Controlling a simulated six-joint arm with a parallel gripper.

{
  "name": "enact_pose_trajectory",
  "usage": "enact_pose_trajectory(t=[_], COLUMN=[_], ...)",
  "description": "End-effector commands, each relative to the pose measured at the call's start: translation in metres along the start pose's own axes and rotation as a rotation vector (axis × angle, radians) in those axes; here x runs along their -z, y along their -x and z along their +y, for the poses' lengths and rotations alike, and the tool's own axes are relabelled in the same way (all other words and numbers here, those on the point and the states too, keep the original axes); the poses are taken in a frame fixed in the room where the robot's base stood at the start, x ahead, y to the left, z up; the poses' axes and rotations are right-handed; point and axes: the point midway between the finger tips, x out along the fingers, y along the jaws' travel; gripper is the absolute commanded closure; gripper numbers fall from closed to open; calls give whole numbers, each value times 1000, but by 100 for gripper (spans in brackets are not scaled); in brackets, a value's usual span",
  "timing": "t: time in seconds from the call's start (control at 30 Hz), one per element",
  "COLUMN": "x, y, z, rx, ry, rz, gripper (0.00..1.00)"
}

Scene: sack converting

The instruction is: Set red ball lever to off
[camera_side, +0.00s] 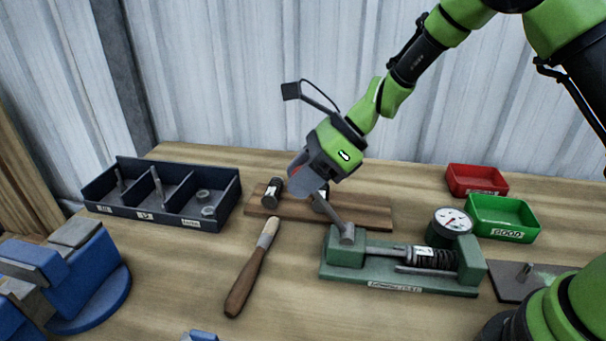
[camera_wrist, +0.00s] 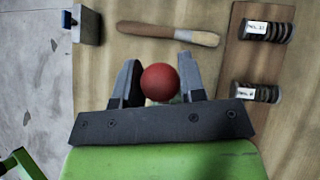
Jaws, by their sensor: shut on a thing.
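The red ball (camera_wrist: 160,82) sits between the two grey fingers of my gripper (camera_wrist: 158,84) in the wrist view, and they are shut on it. In the side view my gripper (camera_side: 303,187) is at the top of the grey lever (camera_side: 341,222), and the ball is mostly hidden there. The lever rises from the left end of a green fixture (camera_side: 345,272) and tilts up to the left. The fixture carries a spring, a rod and a round dial gauge (camera_side: 450,222). I cannot read any off marking.
A wooden-handled brush (camera_side: 250,268) lies left of the fixture. A wooden board (camera_side: 375,213) with labelled cylinders lies behind it. A blue divided bin (camera_side: 130,206) and blue vise (camera_side: 75,265) stand left. Red (camera_side: 476,180) and green (camera_side: 503,217) trays stand right.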

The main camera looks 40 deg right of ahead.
Motion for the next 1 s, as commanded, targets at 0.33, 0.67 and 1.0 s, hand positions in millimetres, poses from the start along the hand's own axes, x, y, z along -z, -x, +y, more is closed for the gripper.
enact_pose_trajectory(t=[0.33,0.67,1.0], x=[0,-1,0], y=[0,20,84], z=[-1,-2,-1], rx=[3,7,7], ry=[-1,0,0], rz=[0,-3,-3], gripper=[38,38,38])
